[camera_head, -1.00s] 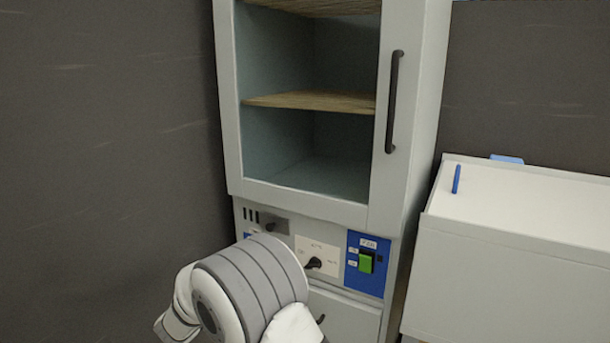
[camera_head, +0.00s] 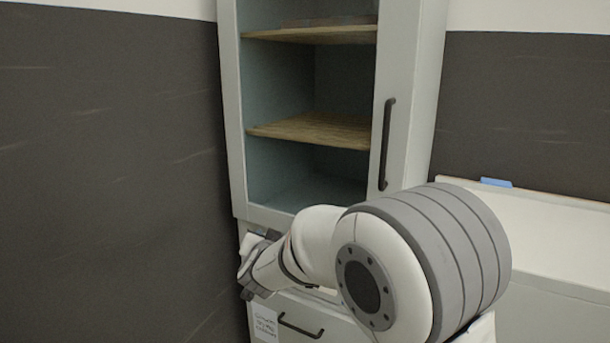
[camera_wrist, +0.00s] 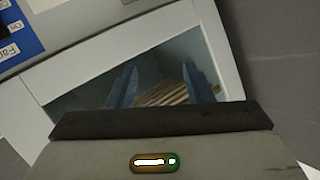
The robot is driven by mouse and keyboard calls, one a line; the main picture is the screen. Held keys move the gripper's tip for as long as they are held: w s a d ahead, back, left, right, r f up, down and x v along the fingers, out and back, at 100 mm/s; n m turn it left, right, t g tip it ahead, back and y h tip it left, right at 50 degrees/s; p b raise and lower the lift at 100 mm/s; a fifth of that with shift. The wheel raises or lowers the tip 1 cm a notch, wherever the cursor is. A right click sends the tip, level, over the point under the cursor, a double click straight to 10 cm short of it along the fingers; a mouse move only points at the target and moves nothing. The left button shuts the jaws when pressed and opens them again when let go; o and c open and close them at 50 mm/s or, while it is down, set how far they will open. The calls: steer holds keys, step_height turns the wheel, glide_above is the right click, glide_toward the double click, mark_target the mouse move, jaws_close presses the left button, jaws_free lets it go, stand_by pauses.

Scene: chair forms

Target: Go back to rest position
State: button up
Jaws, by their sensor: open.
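My gripper (camera_wrist: 165,88) shows in the wrist view as two blue-grey fingers standing apart, with nothing between them. Behind the fingers is the glazed front of the cabinet, with a wooden shelf (camera_wrist: 178,96) inside. In the head view my arm reaches across the lower front of the tall grey cabinet (camera_head: 412,100). The fingertips cannot be made out there. My arm hides most of the control panel below the cabinet door; part of the blue panel (camera_wrist: 22,32) shows in the wrist view.
The cabinet door has a long black handle (camera_head: 387,145). A drawer with a black handle (camera_head: 300,326) lies below my arm. A white chest-like unit (camera_head: 560,245) with a blue piece (camera_head: 496,182) stands at the right. A dark wall (camera_head: 110,160) is at the left.

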steer(key=s+d+r+n+g+y+p, duration=0.3)
steer(key=s+d+r+n+g+p, duration=0.15)
steer(key=s+d+r+p, duration=0.7)
steer(key=s+d+g+h+p, duration=0.1)
steer(key=s+d+g, duration=0.1)
steer(key=s+d, duration=0.2)
steer(key=s+d+r+g+h+p, duration=0.1)
steer(key=s+d+g+p, duration=0.1)
steer(key=s, duration=0.9)
steer(key=s+d+g+h+p, duration=0.1)
steer(key=s+d+g, duration=0.2)
steer(key=s+d, duration=0.3)
steer(key=shift+s+r+m+h+p, duration=0.3)
steer(key=shift+s+r+m+h, duration=0.1)
steer(key=shift+s, duration=0.3)
steer(key=shift+g, duration=0.25)
